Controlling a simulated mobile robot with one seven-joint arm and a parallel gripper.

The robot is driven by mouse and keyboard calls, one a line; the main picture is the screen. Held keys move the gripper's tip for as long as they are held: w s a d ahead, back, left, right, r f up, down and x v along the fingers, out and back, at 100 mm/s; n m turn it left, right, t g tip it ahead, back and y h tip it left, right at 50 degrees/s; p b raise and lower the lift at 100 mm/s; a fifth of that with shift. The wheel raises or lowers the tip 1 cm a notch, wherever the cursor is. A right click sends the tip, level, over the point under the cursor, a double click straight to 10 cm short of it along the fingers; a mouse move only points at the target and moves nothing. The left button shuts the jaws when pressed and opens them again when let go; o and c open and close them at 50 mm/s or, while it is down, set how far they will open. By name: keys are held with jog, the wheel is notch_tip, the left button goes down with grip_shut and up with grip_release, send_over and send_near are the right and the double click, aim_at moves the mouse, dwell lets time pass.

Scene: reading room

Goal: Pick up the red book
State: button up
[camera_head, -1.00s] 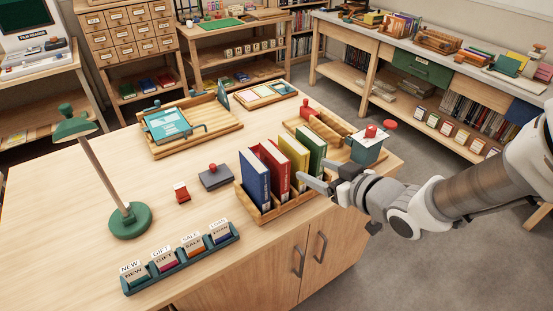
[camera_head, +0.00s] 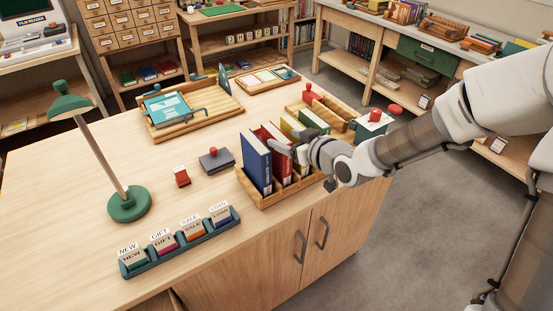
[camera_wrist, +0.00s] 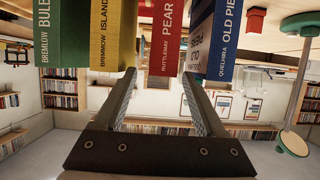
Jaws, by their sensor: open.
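The red book (camera_head: 276,145) stands upright in a wooden rack (camera_head: 262,199) between a blue book (camera_head: 256,163) and a yellow book (camera_head: 291,129). In the wrist view the red book's spine (camera_wrist: 166,38) reads "PEAR" and "RUTTLEMAY", with the blue book (camera_wrist: 214,38) to its right and the yellow book (camera_wrist: 115,35) to its left. A green book (camera_wrist: 62,32) is at the far left there. My gripper (camera_wrist: 160,92) is open and empty, its fingers pointing at the red book's spine. In the head view my arm hides part of the rack and books.
A wooden tray (camera_head: 196,120) is behind.

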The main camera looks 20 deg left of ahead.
aim_at(281, 137)
jog(key=x, duration=0.5)
jog(key=shift+a+b, duration=0.1)
jog(key=shift+b, duration=0.3)
grip_shut()
dwell(1.0)
